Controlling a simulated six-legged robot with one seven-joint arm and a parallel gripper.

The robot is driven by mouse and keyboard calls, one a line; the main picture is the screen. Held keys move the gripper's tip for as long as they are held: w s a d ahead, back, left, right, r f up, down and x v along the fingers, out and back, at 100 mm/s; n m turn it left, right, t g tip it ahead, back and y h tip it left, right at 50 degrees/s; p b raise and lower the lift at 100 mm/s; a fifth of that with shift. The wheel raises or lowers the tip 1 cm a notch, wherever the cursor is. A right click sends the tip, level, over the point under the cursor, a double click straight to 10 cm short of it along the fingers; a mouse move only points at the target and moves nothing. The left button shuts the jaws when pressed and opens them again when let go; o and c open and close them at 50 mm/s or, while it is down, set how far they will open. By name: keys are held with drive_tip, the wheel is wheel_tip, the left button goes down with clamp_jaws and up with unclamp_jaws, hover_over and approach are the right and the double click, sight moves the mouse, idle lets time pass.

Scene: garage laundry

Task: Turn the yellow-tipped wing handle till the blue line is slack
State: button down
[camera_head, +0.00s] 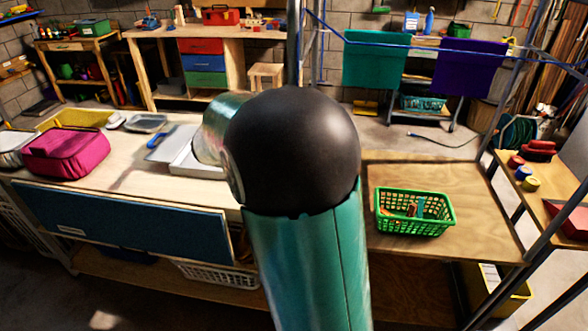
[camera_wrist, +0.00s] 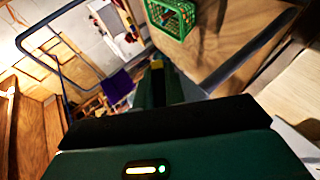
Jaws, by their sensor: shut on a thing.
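The yellow tip of the wing handle (camera_wrist: 157,64) shows as a small patch at the end of my fingers in the wrist view. My gripper (camera_wrist: 158,82) is shut on the handle; the fingers hide most of it. In the head view my arm covers the middle of the picture, and neither the gripper nor the handle shows. The blue line (camera_head: 432,48) runs across the upper right in the head view. A teal cloth (camera_head: 375,64) and a purple cloth (camera_head: 468,69) hang there. I cannot tell how tight the line is.
A green basket (camera_head: 413,212) stands on the wooden table (camera_head: 450,176) right of my arm. A pink bag (camera_head: 65,152) and a white tray (camera_head: 185,158) lie on the left bench. A metal post (camera_head: 293,45) rises behind my arm. Floor shows beyond the tables.

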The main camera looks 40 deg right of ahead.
drive_tip(key=shift+w+d+r+h, duration=0.15)
drive_tip(key=shift+w+h, duration=0.15)
drive_tip(key=shift+h, duration=0.1)
drive_tip(key=c, duration=1.5)
unclamp_jaws()
drive_tip(key=shift+o, duration=0.2)
drive_tip(key=shift+w+d, duration=0.1)
drive_tip(key=shift+w, duration=0.05)
drive_tip(key=v, duration=1.3)
drive_tip(key=shift+w+a, duration=0.15)
drive_tip(key=shift+a, duration=0.25)
